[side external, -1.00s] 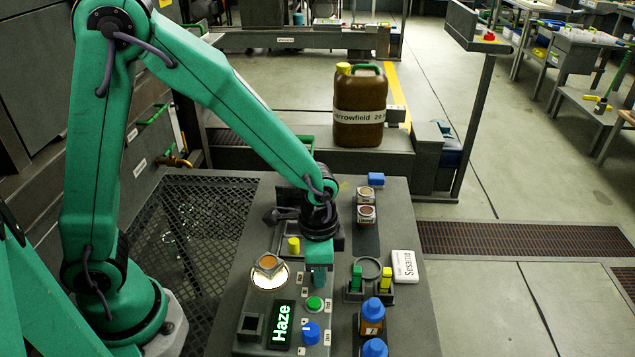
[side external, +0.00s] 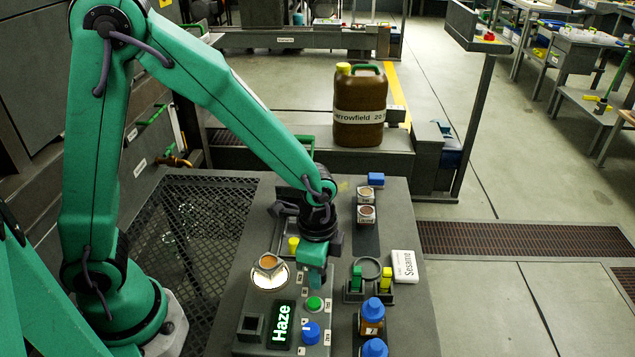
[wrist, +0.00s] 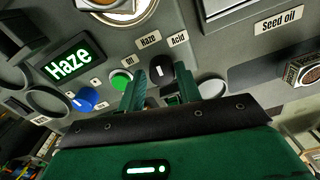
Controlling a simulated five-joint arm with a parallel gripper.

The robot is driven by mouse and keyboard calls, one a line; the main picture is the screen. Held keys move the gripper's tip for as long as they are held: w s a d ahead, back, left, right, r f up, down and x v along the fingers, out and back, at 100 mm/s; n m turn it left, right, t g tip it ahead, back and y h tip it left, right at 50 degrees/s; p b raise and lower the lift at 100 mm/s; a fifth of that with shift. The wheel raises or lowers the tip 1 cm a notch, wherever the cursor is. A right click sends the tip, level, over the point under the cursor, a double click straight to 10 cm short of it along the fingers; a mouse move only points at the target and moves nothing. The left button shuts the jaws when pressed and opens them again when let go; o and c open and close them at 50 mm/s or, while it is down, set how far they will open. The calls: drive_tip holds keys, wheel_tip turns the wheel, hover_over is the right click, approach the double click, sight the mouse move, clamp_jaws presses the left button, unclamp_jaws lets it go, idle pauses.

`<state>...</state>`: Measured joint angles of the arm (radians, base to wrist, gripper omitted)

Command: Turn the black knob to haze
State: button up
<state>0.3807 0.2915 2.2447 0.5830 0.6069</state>
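The black knob (wrist: 160,78) with a white mark shows in the wrist view, on a grey panel below labels reading "Haze" (wrist: 148,40) and "Acid" (wrist: 178,40). My gripper (wrist: 161,90) is open, with one green finger on each side of the knob. I cannot tell whether the fingers touch it. In the side external view my gripper (side external: 312,277) is low over the panel and hides the knob. The lit display (side external: 281,325) reads "Haze" in green.
A green button (side external: 314,304) and a blue knob (side external: 311,333) sit close by on the panel. A lit round plate (side external: 268,284) holds a small cup (side external: 268,263). Blue-capped bottles (side external: 372,318) and a holder with green and yellow pieces stand to the right.

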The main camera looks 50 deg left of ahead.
drive_tip(key=shift+o, duration=1.3)
drive_tip(key=shift+s+r, duration=0.1)
drive_tip(key=shift+r, duration=3.8)
drive_tip(key=shift+a, duration=0.1)
drive_tip(key=shift+a+r+n, duration=0.3)
drive_tip(key=shift+a+r, duration=0.05)
drive_tip(key=shift+r, duration=0.15)
drive_tip(key=s+a+r+n+t, duration=0.5)
drive_tip(key=s+a+r+n, duration=0.4)
drive_tip(key=a+r+n, duration=0.1)
drive_tip(key=shift+s+a+r+n, duration=0.35)
drive_tip(key=shift+a+r+n, duration=0.05)
drive_tip(key=shift+a+r, duration=0.55)
